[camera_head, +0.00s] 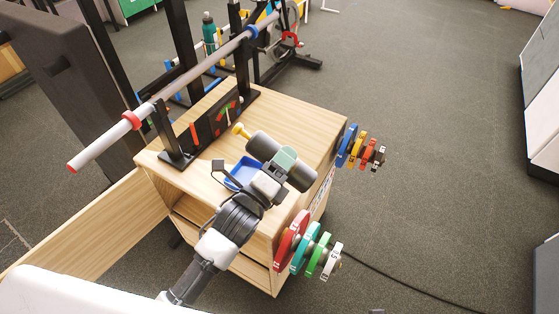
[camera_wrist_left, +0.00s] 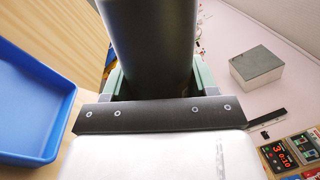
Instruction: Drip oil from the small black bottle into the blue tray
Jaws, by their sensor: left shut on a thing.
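The small black bottle (camera_head: 262,146) is a dark cylinder with a yellow nozzle, held tilted well over above the wooden cabinet top. Its nozzle points to the back left in the head view. My left gripper (camera_head: 284,160) is shut around the bottle's middle. In the left wrist view the bottle (camera_wrist_left: 150,40) stands between the two green fingers. The blue tray (camera_head: 242,170) sits on the cabinet top, left of the bottle and partly hidden by my gripper. It also shows at the left edge of the wrist view (camera_wrist_left: 30,120). No oil drop is visible. My right gripper is not in view.
A barbell (camera_head: 185,82) rests on black stands along the cabinet's back left. A black tool holder (camera_head: 222,118) stands behind the tray. Coloured weight plates (camera_head: 300,245) stick out from the cabinet's right side. The wrist view shows a grey box (camera_wrist_left: 257,66) on a pale surface.

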